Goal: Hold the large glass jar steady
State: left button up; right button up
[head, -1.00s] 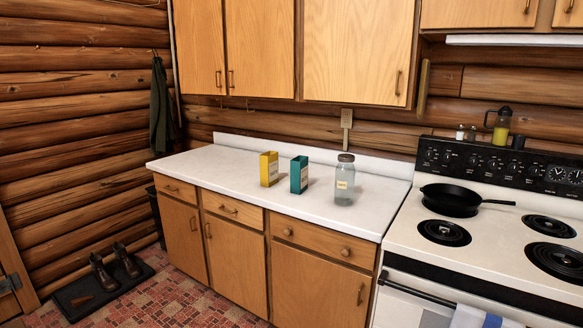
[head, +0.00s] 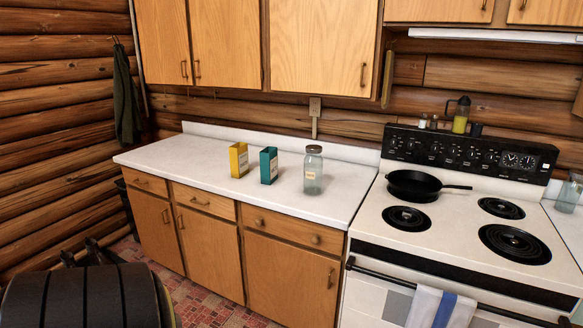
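The large glass jar (head: 313,172) stands upright on the white countertop (head: 215,160), left of the stove. It is clear, with a dark lid and a pale label. Nothing touches it.
A yellow box (head: 238,160) and a teal box (head: 269,166) stand left of the jar. A black skillet (head: 414,185) sits on the stove (head: 455,225). A towel (head: 430,308) hangs on the oven handle. The counter's left part and front strip are clear.

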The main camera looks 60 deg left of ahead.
aim_at(312, 163)
jog(key=i, duration=0.9)
jog(key=u, duration=2.45)
